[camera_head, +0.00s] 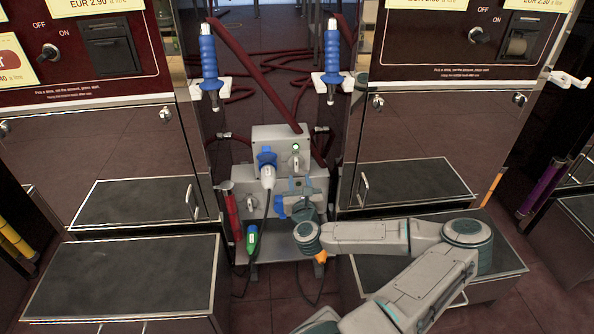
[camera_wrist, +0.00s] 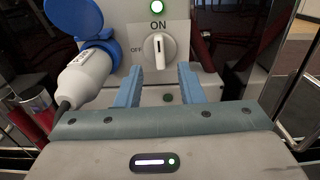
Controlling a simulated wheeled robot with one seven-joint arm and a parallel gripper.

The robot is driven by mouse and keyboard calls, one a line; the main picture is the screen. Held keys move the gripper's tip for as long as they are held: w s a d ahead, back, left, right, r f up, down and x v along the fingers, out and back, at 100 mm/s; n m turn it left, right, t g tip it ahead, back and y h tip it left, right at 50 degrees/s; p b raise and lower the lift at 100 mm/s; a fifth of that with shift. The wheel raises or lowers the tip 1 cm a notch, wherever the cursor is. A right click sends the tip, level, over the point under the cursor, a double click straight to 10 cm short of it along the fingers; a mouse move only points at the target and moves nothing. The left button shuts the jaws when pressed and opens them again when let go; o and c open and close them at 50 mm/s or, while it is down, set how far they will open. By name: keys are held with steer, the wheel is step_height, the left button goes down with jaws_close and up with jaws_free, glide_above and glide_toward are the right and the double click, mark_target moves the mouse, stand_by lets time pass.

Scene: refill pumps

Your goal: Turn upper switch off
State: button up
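The upper switch is a white rotary knob (camera_head: 294,161) on the front of the upper grey box (camera_head: 272,136). In the wrist view the knob (camera_wrist: 158,50) stands upright, pointing at ON, with OFF printed to its left. A green light (camera_wrist: 157,7) glows above it. My gripper (camera_wrist: 160,85) is open, its two blue fingers apart and below the knob, with nothing between them. In the head view my gripper (camera_head: 300,186) is in front of the lower box and covers part of it.
A white plug with a blue cap (camera_wrist: 83,73) sits in the box just left of the knob. A dark green light (camera_wrist: 168,98) shows on the lower box. A lower knob (camera_head: 250,205) and a green-and-blue connector (camera_head: 251,240) are left of my gripper. Pump cabinets flank both sides.

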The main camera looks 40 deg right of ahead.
mark_target(297, 166)
steer(key=b+x, duration=0.1)
steer(key=x, duration=0.6)
steer(key=shift+w+d+b, duration=0.1)
steer(key=shift+w+b, duration=0.15)
steer(key=shift+b, duration=0.15)
jaws_close()
